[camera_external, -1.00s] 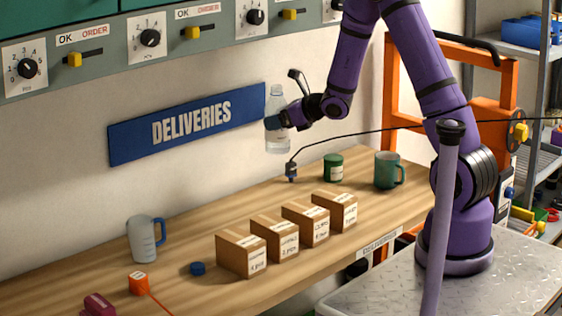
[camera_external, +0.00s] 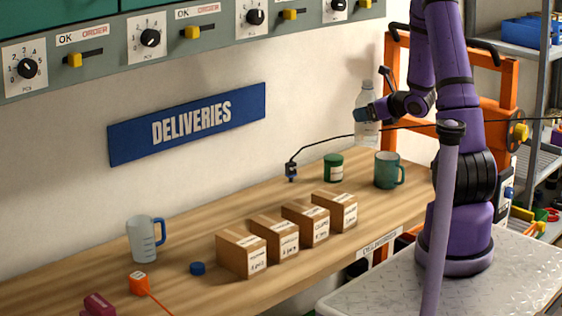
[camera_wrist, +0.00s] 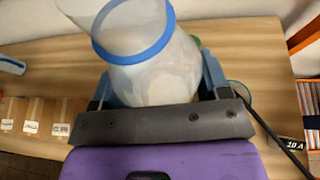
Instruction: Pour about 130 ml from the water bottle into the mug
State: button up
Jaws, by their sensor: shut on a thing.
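The clear water bottle (camera_external: 367,134) is upright in the air in the external view, with no cap seen on it. My gripper (camera_external: 365,113) is shut around the bottle's body. In the wrist view the bottle (camera_wrist: 160,68) with a blue ring at its neck fills the space between the fingers (camera_wrist: 157,88). The teal mug (camera_external: 386,171) stands upright on the bench, below and slightly right of the bottle in the external view. A teal edge right of the gripper in the wrist view may be the mug.
A green can (camera_external: 333,168) stands left of the mug. Several cardboard boxes (camera_external: 241,254) line the bench (camera_external: 190,221) front. A clear jug (camera_external: 142,240) and a blue cap (camera_external: 197,268) are farther left.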

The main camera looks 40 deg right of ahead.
notch_tip(320, 180, down, 15)
jog(key=s+d, duration=0.2)
jog(key=shift+s+f+m, duration=0.2)
jog(key=shift+m, duration=0.1)
dwell(0.5)
jog(key=shift+d+r+m, duration=0.1)
jog(key=shift+d+m, duration=0.05)
jog(key=shift+m, duration=0.15)
